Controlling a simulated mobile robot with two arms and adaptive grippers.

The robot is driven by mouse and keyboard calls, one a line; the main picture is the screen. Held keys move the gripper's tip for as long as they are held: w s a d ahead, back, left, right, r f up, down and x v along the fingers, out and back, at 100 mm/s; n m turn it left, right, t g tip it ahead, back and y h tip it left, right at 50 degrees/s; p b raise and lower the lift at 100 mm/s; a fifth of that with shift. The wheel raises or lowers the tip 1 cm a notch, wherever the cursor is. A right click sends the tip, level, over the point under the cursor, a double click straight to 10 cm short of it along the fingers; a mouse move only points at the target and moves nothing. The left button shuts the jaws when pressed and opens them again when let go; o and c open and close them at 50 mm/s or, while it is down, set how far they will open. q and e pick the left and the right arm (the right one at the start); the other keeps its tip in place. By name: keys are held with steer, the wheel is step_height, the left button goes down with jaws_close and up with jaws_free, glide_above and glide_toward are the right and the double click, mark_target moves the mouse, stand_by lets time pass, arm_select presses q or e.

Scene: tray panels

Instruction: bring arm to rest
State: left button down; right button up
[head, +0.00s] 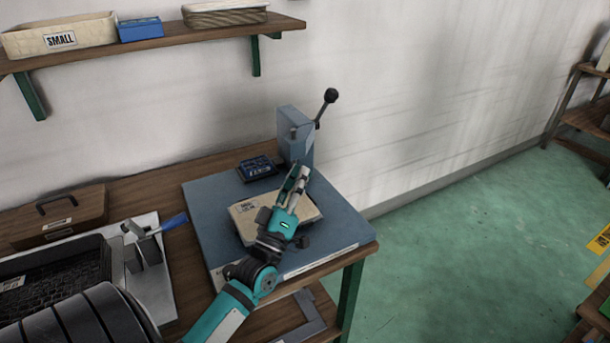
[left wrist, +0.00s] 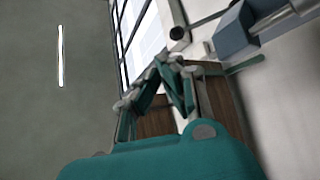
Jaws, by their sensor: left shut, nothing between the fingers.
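My left gripper (head: 299,172) is at the end of the teal arm, over the blue-grey board on the bench. Its fingers are closed together and hold nothing. In the head view it overlaps a beige box (head: 246,220) and points toward the blue-grey lever press (head: 293,137). In the left wrist view the closed gripper (left wrist: 168,62) shows in the middle, with the press (left wrist: 234,32) at the upper right. The gripper and forearm hide part of the beige box. My right gripper is not in view.
The blue-grey board (head: 210,205) lies on the wooden bench, with a small dark blue box (head: 257,169) beside the press. A metal fixture with a blue handle (head: 172,222) stands to the left. A wall shelf (head: 160,40) holds bins. The green floor at the right is open.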

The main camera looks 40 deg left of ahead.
arm_select(q)
steer(key=s+d+f+m+g+h, duration=0.2)
steer(key=d+f+m+g+h, duration=0.25)
steer(key=d+f, duration=0.35)
steer(key=s+d+f+m+g+h, duration=0.2)
steer(key=d+f+m+g+h, duration=0.1)
steer(key=d+f+m+g, duration=0.5)
steer(key=s+d+f+m+g+y, duration=0.1)
steer(key=s+f+g, duration=0.35)
steer(key=s, duration=0.55)
steer(key=s+d+f+m+g+y, duration=0.1)
steer(key=s+f+g, duration=0.3)
steer(key=s, duration=0.5)
step_height(320, 180, down, 22)
steer(key=p, duration=0.3)
steer(key=s+a+f+g+p, duration=0.2)
steer(key=s+a+f+p, duration=0.1)
steer(key=s+f, duration=1.2)
steer(key=s, duration=0.3)
steer(key=shift+a+f, duration=0.2)
steer(key=shift+f, duration=0.1)
